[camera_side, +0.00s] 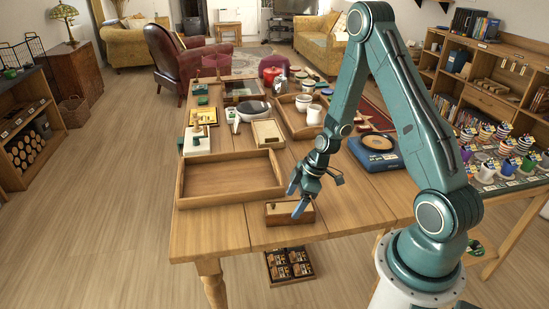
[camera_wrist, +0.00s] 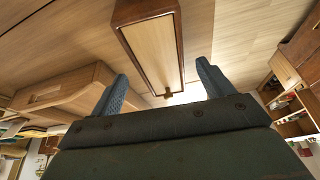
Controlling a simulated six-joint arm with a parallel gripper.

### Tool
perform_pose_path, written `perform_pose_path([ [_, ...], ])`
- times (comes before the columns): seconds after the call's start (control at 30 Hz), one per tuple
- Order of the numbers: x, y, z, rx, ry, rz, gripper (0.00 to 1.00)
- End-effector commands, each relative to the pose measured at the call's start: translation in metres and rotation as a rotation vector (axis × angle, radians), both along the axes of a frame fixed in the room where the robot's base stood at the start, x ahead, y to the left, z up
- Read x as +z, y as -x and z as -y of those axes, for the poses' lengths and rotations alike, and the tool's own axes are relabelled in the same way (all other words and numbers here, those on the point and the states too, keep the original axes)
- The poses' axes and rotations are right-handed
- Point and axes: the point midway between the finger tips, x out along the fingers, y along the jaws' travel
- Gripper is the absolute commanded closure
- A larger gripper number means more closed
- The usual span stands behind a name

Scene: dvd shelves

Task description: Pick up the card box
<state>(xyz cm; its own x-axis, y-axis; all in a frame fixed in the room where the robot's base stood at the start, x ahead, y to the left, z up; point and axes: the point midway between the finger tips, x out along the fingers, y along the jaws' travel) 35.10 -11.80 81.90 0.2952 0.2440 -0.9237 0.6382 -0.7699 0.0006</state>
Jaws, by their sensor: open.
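The card box appears to be the small brown wooden box (camera_side: 277,217) near the front edge of the table. My gripper (camera_side: 297,196) is open just above it, with its blue fingers spread and pointing down. In the wrist view the box (camera_wrist: 155,50) shows a dark wood frame, a pale panel and a small knob at its near end. It lies in the gap between the two fingers of my gripper (camera_wrist: 161,75), seemingly beyond the tips. I cannot tell whether either finger touches it. In the side view the fingers cover part of the box.
A large empty wooden tray (camera_side: 233,199) stands just left and behind. A blue device (camera_side: 376,152) is at the right. Several pots, boxes and a pan (camera_side: 252,111) crowd the table further back. The bare table top (camera_side: 345,212) is clear to the right of the box.

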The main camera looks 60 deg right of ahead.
Motion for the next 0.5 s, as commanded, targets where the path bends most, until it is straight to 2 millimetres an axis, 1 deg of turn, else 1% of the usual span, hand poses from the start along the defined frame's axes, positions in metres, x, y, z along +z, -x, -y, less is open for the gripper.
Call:
perform_pose_path([
  [0.3, -0.029, -0.008, -0.009, 0.001, -0.001, -0.002, 0.2],
  [0.5, -0.038, -0.011, -0.011, 0.0, 0.001, -0.001, 0.2],
])
